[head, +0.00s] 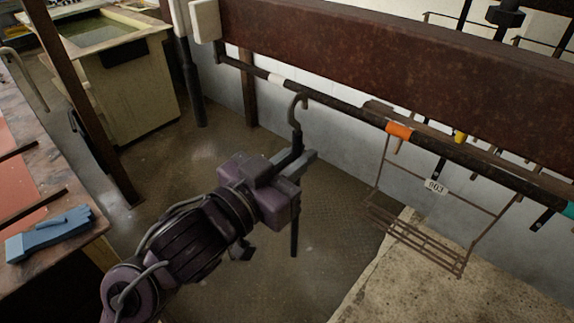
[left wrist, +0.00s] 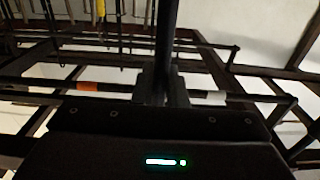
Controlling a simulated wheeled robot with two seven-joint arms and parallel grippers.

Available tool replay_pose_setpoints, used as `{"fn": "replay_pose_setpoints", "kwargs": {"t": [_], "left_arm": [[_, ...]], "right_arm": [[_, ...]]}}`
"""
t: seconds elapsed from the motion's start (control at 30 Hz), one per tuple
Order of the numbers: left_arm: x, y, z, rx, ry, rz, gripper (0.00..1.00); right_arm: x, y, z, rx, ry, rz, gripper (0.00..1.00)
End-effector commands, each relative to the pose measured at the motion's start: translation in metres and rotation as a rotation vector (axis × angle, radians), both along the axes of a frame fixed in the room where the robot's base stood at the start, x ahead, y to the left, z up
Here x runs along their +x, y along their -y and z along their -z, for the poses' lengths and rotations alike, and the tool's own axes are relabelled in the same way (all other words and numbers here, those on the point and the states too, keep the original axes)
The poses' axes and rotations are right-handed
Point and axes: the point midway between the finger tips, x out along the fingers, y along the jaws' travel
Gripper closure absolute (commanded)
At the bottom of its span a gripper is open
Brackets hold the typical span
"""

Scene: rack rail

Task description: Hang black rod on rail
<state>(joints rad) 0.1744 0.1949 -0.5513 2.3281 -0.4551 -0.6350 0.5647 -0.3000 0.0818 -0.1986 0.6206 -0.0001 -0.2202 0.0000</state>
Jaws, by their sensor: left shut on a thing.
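The black rod (head: 295,222) hangs upright, with a grey curved hook (head: 299,102) at its top. My left gripper (head: 298,168) is shut on the rod just below the hook. In the left wrist view the rod (left wrist: 166,35) runs up from between the fingers of the left gripper (left wrist: 163,88). The dark rail (head: 340,106) slants across the head view, with a white band (head: 276,80) and an orange band (head: 398,131). The hook's top appears beside the rail, between these bands; I cannot tell whether they touch. My right gripper is not in view.
A pale slab (head: 445,285) lies lower right. A bench with blue gloves (head: 48,233) stands at left. Floor shows beneath the rod.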

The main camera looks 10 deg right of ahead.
Motion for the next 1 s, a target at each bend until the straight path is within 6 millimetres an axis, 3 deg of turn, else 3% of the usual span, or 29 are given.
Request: {"fn": "replay_pose_setpoints", "kwargs": {"t": [0.83, 1.0], "left_arm": [[0.036, 0.048, 0.000, -0.001, 0.002, 0.002, 1.00], [0.041, 0.053, 0.011, 0.000, 0.000, 0.000, 1.00]], "right_arm": [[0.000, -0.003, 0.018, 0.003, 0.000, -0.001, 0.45], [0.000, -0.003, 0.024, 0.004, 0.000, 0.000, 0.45]]}}
